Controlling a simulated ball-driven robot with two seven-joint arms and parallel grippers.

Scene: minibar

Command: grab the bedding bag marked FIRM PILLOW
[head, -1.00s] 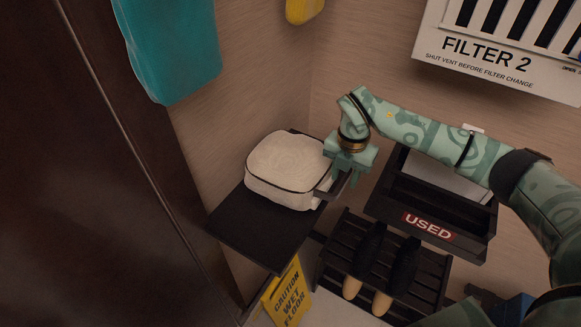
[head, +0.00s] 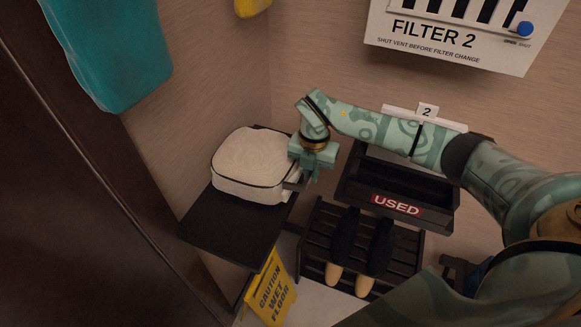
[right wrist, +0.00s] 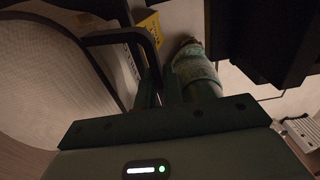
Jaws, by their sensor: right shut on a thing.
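A white bedding bag (head: 252,158) with dark piping sits on a dark shelf (head: 222,222) in the head view. No marking on it can be read from here. My right gripper (head: 296,180) is at the bag's right side, shut on its dark handle. In the right wrist view the bag (right wrist: 45,75) fills the left, and the dark handle (right wrist: 125,36) runs to between the fingers of my right gripper (right wrist: 160,85). A small label on the bag's side there is too small to read. My left gripper is not in view.
A dark bin marked USED (head: 397,205) stands right of the bag, above a slatted rack (head: 390,262) with shoes. A yellow wet-floor sign (head: 270,290) stands below the shelf. The FILTER 2 panel (head: 450,40) is on the back wall. A teal item (head: 110,50) hangs at left.

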